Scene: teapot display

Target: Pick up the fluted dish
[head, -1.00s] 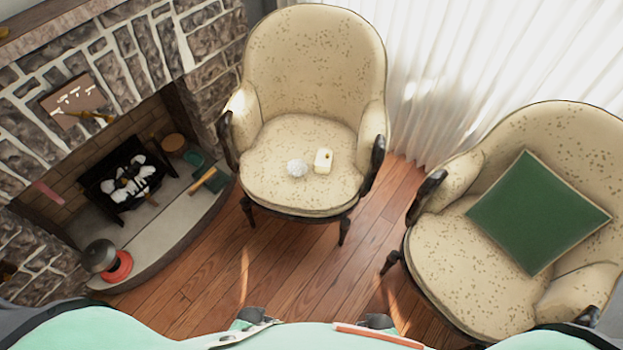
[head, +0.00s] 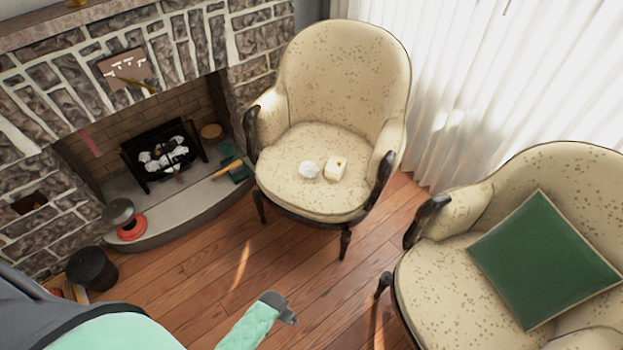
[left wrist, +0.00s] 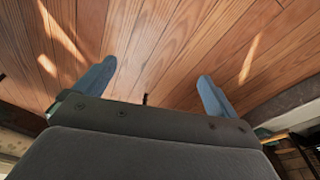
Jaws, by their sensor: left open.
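The fluted dish (head: 309,170) appears to be the small, white, round, ridged piece on the seat of the cream armchair (head: 310,203) by the fireplace. It lies just left of a small cream block with a dark spot (head: 336,169). My left gripper (head: 284,309) is low over the wood floor in front of that chair, well apart from the dish, and empty. In the left wrist view its two blue fingers (left wrist: 154,85) are spread with only floorboards between and beyond them. The dish is not visible in that view. My right gripper is not in view.
A second armchair (head: 440,270) with a green cushion (head: 545,258) stands at the right. A stone fireplace (head: 60,100) with a raised hearth (head: 190,207) is at the left, beside a dark bin (head: 92,270). Wood floor (head: 215,275) lies open between them.

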